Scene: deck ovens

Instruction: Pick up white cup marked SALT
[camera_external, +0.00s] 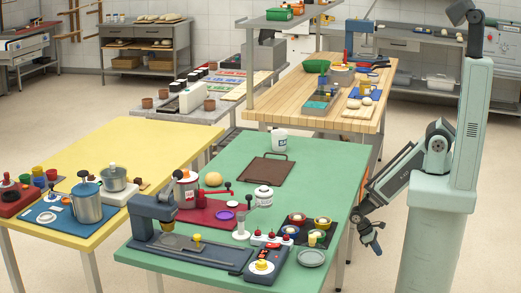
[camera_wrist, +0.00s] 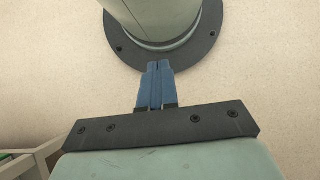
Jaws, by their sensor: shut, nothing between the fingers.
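Two white lidded containers with dark labels stand on the green table (camera_external: 222,165) in the external view. One container (camera_external: 279,137) is at the far end, beyond a brown tray; the other container (camera_external: 264,196) is near the middle right. The lettering is too small to read, so I cannot tell which is marked SALT. My gripper (camera_external: 374,243) hangs low beside the table's right side, off the table and apart from both. In the wrist view, its blue fingers (camera_wrist: 157,67) are together and empty, over the floor. No cup shows there.
A brown tray (camera_external: 266,171) lies between the containers. Small bowls on a dark tray, a grey plate (camera_external: 311,257) and a blue-grey machine (camera_external: 150,215) crowd the near end. A yellow table (camera_external: 110,150) is at left, a wooden table (camera_external: 290,88) behind. The green table's far left is clear.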

